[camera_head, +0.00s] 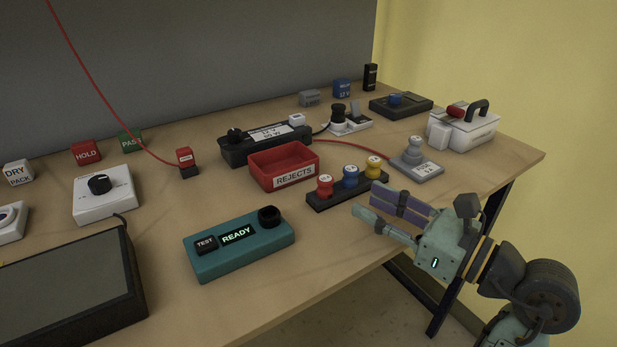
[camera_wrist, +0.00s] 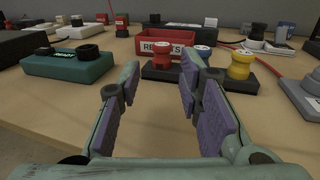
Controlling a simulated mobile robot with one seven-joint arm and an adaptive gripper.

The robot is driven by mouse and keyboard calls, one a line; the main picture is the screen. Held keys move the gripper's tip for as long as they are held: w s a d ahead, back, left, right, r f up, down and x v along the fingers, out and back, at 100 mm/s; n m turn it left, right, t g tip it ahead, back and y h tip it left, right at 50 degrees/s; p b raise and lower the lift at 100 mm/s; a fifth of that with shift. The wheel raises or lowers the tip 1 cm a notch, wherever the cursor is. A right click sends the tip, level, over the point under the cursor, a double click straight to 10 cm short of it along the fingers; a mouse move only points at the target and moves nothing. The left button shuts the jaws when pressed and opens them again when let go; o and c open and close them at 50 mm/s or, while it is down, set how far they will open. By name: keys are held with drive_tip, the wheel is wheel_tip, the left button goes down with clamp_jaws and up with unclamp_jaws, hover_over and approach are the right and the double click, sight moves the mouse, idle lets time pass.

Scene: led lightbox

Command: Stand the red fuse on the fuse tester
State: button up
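The red fuse (camera_head: 325,186) stands upright at the left end of a dark fuse rack (camera_head: 347,190), beside a blue fuse (camera_head: 350,176) and a yellow fuse (camera_head: 373,167). The teal fuse tester (camera_head: 239,257) lies to its left, with a TEST button, a lit READY display and a black round socket (camera_head: 269,215) with no fuse in it. My gripper (camera_head: 368,202) is open and empty, just in front of the rack. In the wrist view the red fuse (camera_wrist: 162,56) shows between the open fingers (camera_wrist: 160,82), some way ahead of them.
A red REJECTS bin (camera_head: 284,166) stands just behind the rack. A grey weight-like piece on a base (camera_head: 417,165) is to the rack's right. A dark screen box (camera_head: 70,290) fills the front left. A red cable crosses behind; bare table lies between tester and rack.

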sight(330, 181)
drive_tip(key=p+x, duration=0.1)
drive_tip(key=x, duration=0.4)
drive_tip(key=shift+a, duration=0.1)
drive_tip(key=p+x, duration=0.3)
drive_tip(key=x, duration=0.1)
drive_tip(key=shift+w+r, duration=0.15)
drive_tip(key=shift+w, duration=0.1)
drive_tip(key=shift+w+a, duration=0.4)
drive_tip(key=shift+a, duration=0.05)
drive_tip(key=shift+c, duration=0.2)
drive_tip(key=c, duration=0.7)
